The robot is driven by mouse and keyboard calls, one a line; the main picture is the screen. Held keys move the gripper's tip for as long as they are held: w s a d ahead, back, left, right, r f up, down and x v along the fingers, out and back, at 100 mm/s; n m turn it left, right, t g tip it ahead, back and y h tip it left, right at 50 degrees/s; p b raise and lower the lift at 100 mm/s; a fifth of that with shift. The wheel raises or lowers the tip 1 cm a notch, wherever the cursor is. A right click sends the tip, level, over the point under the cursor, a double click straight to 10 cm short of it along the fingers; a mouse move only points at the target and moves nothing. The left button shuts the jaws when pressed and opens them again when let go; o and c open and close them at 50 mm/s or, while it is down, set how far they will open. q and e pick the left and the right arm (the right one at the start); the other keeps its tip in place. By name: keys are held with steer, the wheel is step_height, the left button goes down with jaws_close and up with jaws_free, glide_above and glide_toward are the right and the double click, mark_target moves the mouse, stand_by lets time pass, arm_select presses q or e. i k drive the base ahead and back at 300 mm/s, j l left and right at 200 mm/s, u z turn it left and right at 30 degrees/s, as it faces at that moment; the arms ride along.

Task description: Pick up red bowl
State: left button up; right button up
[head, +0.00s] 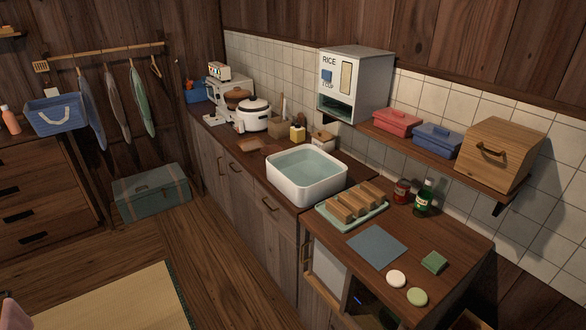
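I see no red bowl that I can make out in the head view. The red things in sight are a red lidded box (391,123) on the wall shelf and a small dark red jar or tin (401,191) on the counter beside a green bottle (424,196).
A wooden counter (452,242) holds a white basin (301,190), a tray of wooden blocks, a blue-grey mat (377,247) and two small discs. A shelf (432,152) with a blue box (437,138) and wooden bin (500,153) overhangs it. Floor at left is mostly clear.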

mark_target(266, 150)
steer(key=i+j, duration=0.15)
steer(key=i, duration=0.25)
steer(key=i+j+u, duration=0.1)
steer(key=i, duration=0.35)
steer(key=i+j, duration=0.2)
steer(key=i, duration=0.25)
